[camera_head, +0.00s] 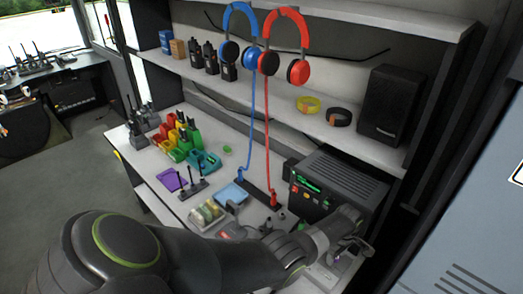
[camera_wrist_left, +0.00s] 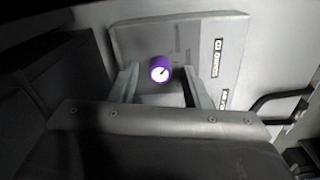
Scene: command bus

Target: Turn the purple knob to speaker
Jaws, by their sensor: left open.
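The purple knob (camera_wrist_left: 160,68) shows in the left wrist view, with a white face and a dark pointer line slanting to the upper right. It sits on a grey panel (camera_wrist_left: 140,32) with dark labels along its right side, too small to read surely. My left gripper (camera_wrist_left: 160,85) is open, with one finger on each side of the knob; I cannot tell whether either touches it. In the head view my left gripper (camera_head: 350,240) is at the lower right, in front of the radio unit, and largely hides the knob there. My right gripper is not in view.
A black radio unit (camera_head: 335,187) with a green display stands close behind my left gripper. Blue headphones (camera_head: 240,25) and red headphones (camera_head: 287,40) hang above, their cords reaching the desk. A black speaker box (camera_head: 390,105) stands on the shelf. Several coloured bins and trays fill the desk's left.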

